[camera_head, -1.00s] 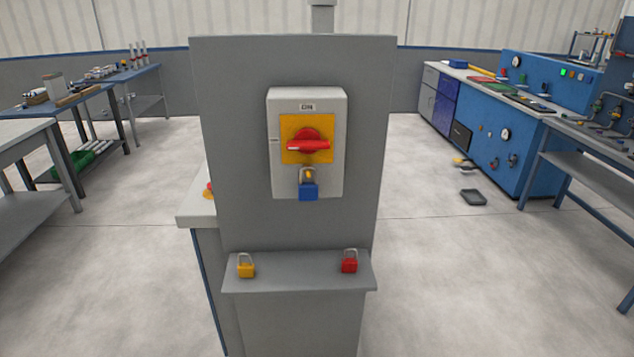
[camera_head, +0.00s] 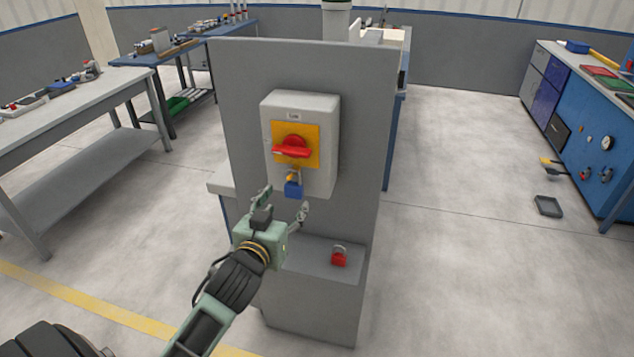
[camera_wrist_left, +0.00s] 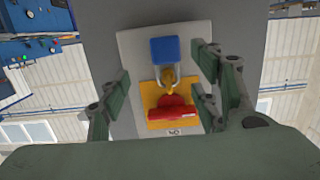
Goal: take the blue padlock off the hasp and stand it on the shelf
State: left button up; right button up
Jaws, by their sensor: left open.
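The blue padlock (camera_head: 294,190) hangs by its shackle at the yellow hasp (camera_head: 291,177), under the red switch handle on the grey switch box. The padlock (camera_wrist_left: 165,50) and hasp (camera_wrist_left: 168,82) show upside down in the left wrist view. My left gripper (camera_head: 286,198) is open and empty, its fingers reaching up toward the padlock. In the left wrist view the gripper's fingers (camera_wrist_left: 160,70) stand on either side of the padlock and hasp, with clear gaps. The grey shelf (camera_head: 312,264) juts from the panel below; my left gripper and arm hide its left part. My right gripper is out of view.
A red padlock (camera_head: 339,257) stands on the shelf's right part. Bare shelf shows between it and my left gripper. The switch box (camera_head: 322,150) projects from the grey panel (camera_head: 362,130). A workbench (camera_head: 75,120) stands at left, well away.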

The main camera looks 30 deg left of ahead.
aim_at(292, 188)
pick_arm(q)
jog(key=w+a, duration=0.1)
jog(key=w+a+p, duration=0.1)
jog(key=w, duration=0.1)
jog(key=shift+w, duration=0.2)
jog(key=p+x, duration=0.1)
jog(key=x, duration=0.2)
jog(key=shift+w+d+p, duration=0.1)
jog(key=shift+w+p, duration=0.05)
jog(key=shift+p, duration=0.25)
jog(key=shift+w+f, duration=0.25)
jog(key=shift+w, duration=0.1)
jog(key=c, duration=1.3)
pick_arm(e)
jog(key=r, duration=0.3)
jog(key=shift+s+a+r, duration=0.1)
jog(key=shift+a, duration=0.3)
